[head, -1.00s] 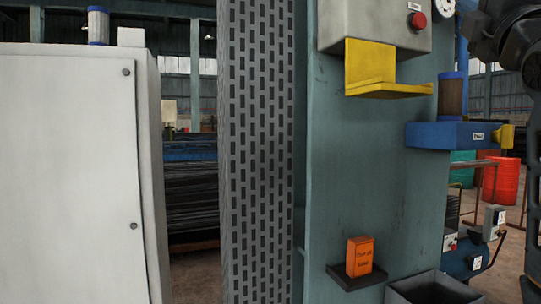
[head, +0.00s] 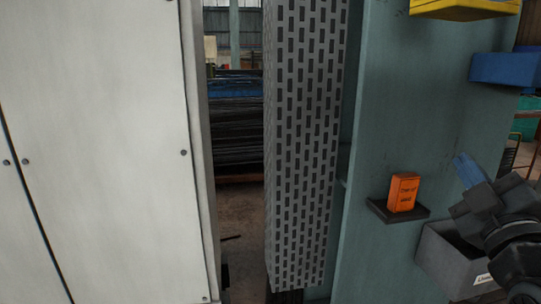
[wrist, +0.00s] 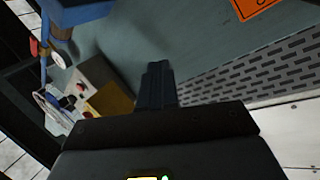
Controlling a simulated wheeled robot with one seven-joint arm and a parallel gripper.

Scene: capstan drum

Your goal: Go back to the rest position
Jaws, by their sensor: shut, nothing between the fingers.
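My gripper (head: 467,170) is at the right of the head view, on the end of my dark arm. It is beside the orange box and above the grey bin, apart from the box in the picture. In the wrist view my gripper (wrist: 157,83) has its dark fingers together, with nothing seen between them.
An orange box (head: 403,191) stands on a small dark shelf (head: 398,211) on the green-grey panel. A grey open bin (head: 452,262) is below right. A blue ledge (head: 506,70) and a yellow shelf (head: 465,9) jut out above. A perforated column (head: 305,140) and white cabinet (head: 100,150) stand left.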

